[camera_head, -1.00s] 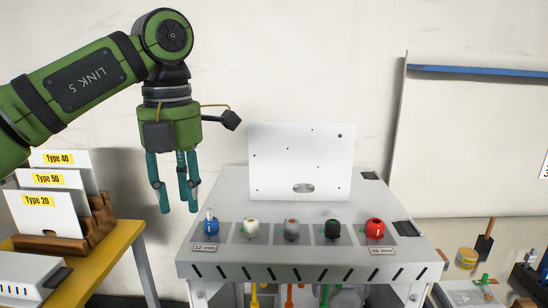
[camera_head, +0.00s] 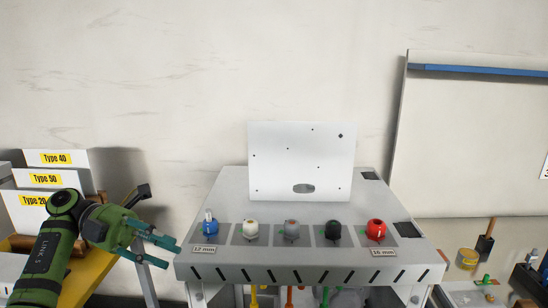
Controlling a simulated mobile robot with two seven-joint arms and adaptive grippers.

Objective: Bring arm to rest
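My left arm is low at the left of the head view. Its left gripper (camera_head: 170,254) points right, with its teal fingers spread apart and nothing between them. The fingertips are close to the left front corner of the grey dispenser table (camera_head: 300,272); I cannot tell whether they touch it. My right gripper is not in view.
A white panel (camera_head: 300,160) stands upright on the table behind a row of coloured knobs, with a blue one (camera_head: 210,226) at the left and a red one (camera_head: 376,230) at the right. Type-labelled plates (camera_head: 60,158) stand behind my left arm. The wall area above is clear.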

